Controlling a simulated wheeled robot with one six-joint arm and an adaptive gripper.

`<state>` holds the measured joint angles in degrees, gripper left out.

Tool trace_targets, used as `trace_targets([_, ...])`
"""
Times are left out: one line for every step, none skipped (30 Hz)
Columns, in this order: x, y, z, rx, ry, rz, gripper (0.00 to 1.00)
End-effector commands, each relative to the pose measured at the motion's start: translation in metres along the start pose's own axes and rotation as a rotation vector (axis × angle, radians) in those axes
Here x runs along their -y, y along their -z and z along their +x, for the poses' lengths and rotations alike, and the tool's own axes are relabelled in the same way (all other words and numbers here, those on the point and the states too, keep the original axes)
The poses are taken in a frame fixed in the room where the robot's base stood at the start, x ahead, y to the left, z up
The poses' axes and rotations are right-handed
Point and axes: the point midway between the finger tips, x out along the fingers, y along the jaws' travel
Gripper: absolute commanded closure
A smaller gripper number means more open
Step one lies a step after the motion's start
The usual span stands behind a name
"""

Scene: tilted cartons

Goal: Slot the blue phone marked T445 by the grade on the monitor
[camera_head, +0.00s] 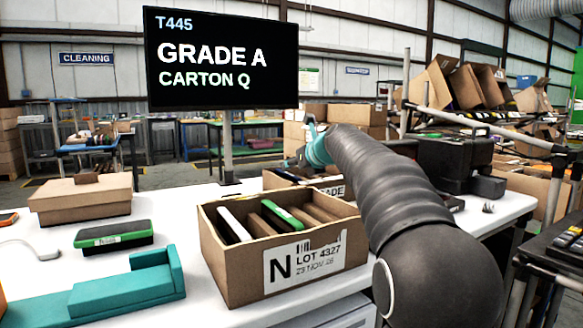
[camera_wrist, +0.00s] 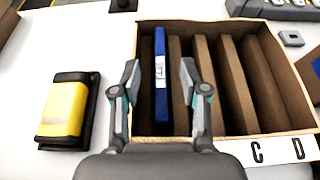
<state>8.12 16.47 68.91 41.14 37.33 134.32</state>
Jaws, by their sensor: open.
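The monitor (camera_head: 215,60) reads T445, GRADE A, CARTON Q. In the wrist view a blue phone (camera_wrist: 160,85) with a white label stands on edge in the leftmost compartment of a divided carton (camera_wrist: 292,85). The label's marking is too small to read surely. My gripper (camera_wrist: 160,75) is open, with one finger on each side of the phone; I cannot tell whether they touch it. The letters C and D show on the carton's front strip; the strip further left is hidden by my gripper. In the head view my arm hides most of the carton marked GRADE (camera_head: 333,190).
A carton marked N (camera_head: 232,270) holds a white and a green phone among dividers. A green and black device (camera_head: 113,235), a teal holder (camera_head: 125,295) and a closed brown box (camera_head: 80,198) are on the white table. A yellow item (camera_wrist: 64,108) lies left of the divided carton.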

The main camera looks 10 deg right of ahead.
Motion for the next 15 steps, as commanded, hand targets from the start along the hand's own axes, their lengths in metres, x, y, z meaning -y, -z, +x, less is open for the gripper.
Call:
trace_targets([0.0,-0.001,-0.011,0.002,0.002,0.0,0.56])
trace_targets([0.0,-0.002,-0.018,0.003,0.002,0.0,0.56])
trace_targets([0.001,-0.001,-0.026,0.002,0.002,0.001,0.56])
trace_targets([0.0,-0.001,-0.033,0.002,0.002,0.002,0.56])
trace_targets([0.0,-0.001,-0.038,0.003,0.002,0.001,0.56])
trace_targets([0.0,-0.001,-0.046,0.003,0.002,0.001,0.56])
trace_targets([0.0,-0.001,-0.052,0.002,0.002,0.0,0.56])
trace_targets([0.0,-0.001,-0.058,0.003,0.002,0.0,0.56])
trace_targets([0.0,-0.001,-0.065,0.002,0.002,0.0,0.56])
trace_targets([0.0,-0.001,-0.069,0.001,0.001,0.001,0.56])
trace_targets([0.0,-0.001,-0.074,0.002,0.001,0.001,0.56])
trace_targets([0.0,-0.001,-0.08,0.003,0.001,0.001,0.56])
trace_targets([0.0,-0.001,-0.083,0.002,0.001,0.001,0.56])
trace_targets([0.0,-0.001,-0.086,0.002,0.0,0.001,0.56])
trace_targets([0.0,0.0,-0.09,0.001,0.0,0.001,0.56])
